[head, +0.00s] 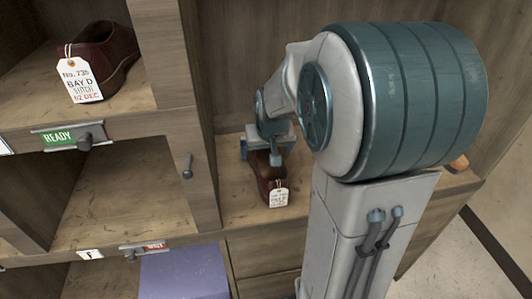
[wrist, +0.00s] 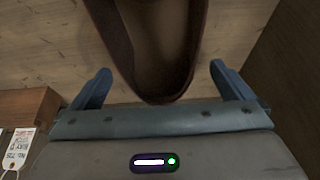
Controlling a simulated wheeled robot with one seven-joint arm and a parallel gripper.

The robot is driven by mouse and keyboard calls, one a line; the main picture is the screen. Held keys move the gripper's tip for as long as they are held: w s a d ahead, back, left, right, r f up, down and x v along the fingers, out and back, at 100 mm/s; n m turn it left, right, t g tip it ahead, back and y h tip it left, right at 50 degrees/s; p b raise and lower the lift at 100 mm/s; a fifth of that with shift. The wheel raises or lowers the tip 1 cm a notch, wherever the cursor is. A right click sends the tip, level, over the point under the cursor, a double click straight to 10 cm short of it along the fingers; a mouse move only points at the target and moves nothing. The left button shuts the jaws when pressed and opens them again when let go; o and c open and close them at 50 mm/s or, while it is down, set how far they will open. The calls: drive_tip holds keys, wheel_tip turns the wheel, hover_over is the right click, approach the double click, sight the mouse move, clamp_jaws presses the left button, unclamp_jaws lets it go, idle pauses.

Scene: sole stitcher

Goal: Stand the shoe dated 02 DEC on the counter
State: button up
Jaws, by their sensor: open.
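A dark red-brown shoe (head: 108,52) with a white tag (head: 79,80) reading No. 735, BAY D, STITCH, 02 DEC sits in the upper left cubby. Another brown shoe (head: 265,172) is on the wooden counter (head: 238,208), its tag (head: 278,195) too small to read surely. My gripper (head: 268,150) is open, just above and behind this counter shoe, partly hiding it. In the wrist view the shoe (wrist: 150,45) shows opening up, its near end between my spread fingers (wrist: 160,85), with gaps on both sides. A tag (wrist: 18,148) at lower left there begins No. 735.
A green READY label (head: 58,137) marks the shelf edge below the upper cubby. The cubby below it looks empty. A purple box (head: 185,272) stands at bottom. A wooden wall (wrist: 300,75) is close right of my fingers. A small brown object (head: 458,163) lies right of my arm.

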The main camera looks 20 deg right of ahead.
drive_tip(key=d+p+v, duration=0.1)
drive_tip(key=v, duration=0.7)
drive_tip(key=s+a+f+n+g, duration=0.1)
drive_tip(key=s+a+f, duration=0.1)
drive_tip(key=s+a, duration=0.2)
drive_tip(key=s+a+f+n+g, duration=0.1)
drive_tip(key=s+a, duration=0.3)
drive_tip(key=s, duration=0.7)
drive_tip(key=shift+s+a+f+g+y, duration=0.25)
drive_tip(key=shift+a+f+g+y, duration=0.05)
drive_tip(key=shift+f+y, duration=0.1)
